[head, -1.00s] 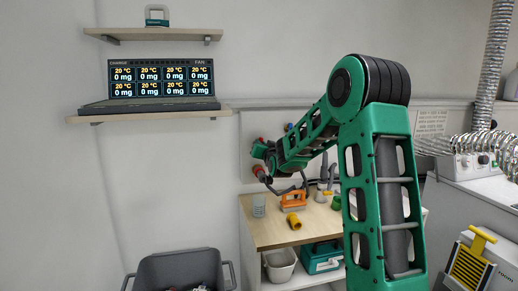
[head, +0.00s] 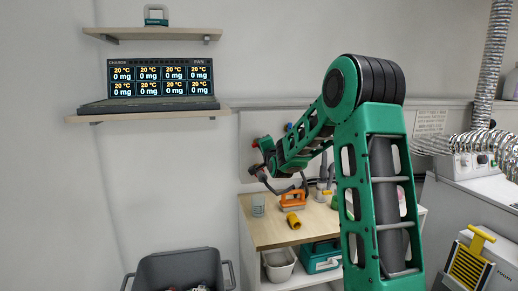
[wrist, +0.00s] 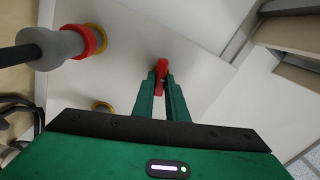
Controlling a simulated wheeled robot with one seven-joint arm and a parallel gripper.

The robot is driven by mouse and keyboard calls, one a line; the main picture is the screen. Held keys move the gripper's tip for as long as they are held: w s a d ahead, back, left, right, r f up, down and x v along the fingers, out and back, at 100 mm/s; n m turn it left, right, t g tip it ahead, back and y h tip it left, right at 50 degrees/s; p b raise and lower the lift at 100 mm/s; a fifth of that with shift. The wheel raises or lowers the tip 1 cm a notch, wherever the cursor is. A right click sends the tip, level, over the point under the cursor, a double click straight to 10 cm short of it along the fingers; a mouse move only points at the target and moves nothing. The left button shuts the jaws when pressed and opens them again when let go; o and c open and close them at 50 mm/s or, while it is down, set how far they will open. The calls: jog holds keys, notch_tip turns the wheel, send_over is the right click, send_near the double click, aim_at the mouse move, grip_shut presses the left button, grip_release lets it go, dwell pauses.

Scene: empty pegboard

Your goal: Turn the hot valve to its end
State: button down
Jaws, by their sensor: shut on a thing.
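The hot valve's red handle (wrist: 160,66) is in the upper middle of the wrist view, in front of a pale panel. My gripper (wrist: 161,80) has its two green fingers shut on this handle, one finger on each side. The fingers hide the lower part of the handle and its stem. In the head view the end of my arm reaches the wall panel above the bench, and the grip itself is too small to make out.
In the wrist view a grey fitting with a red ring (wrist: 87,40) stands out at the left, with a yellow ring at its base. The wooden bench (head: 262,232) holds an orange tool (head: 292,200) and a yellow piece (head: 293,220).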

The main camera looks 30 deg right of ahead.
jog(key=shift+d+f+m, duration=0.1)
jog(key=shift+f+m, duration=0.05)
jog(key=shift+m, duration=0.7)
jog(key=shift+f+m, duration=0.1)
jog(key=shift+m, duration=0.75)
jog(key=shift+s+f, duration=0.1)
jog(key=c, duration=1.8)
grip_release()
jog(key=shift+o, duration=0.2)
jog(key=v, duration=1)
jog(key=shift+s+a, duration=0.2)
jog(key=shift+s, duration=0.1)
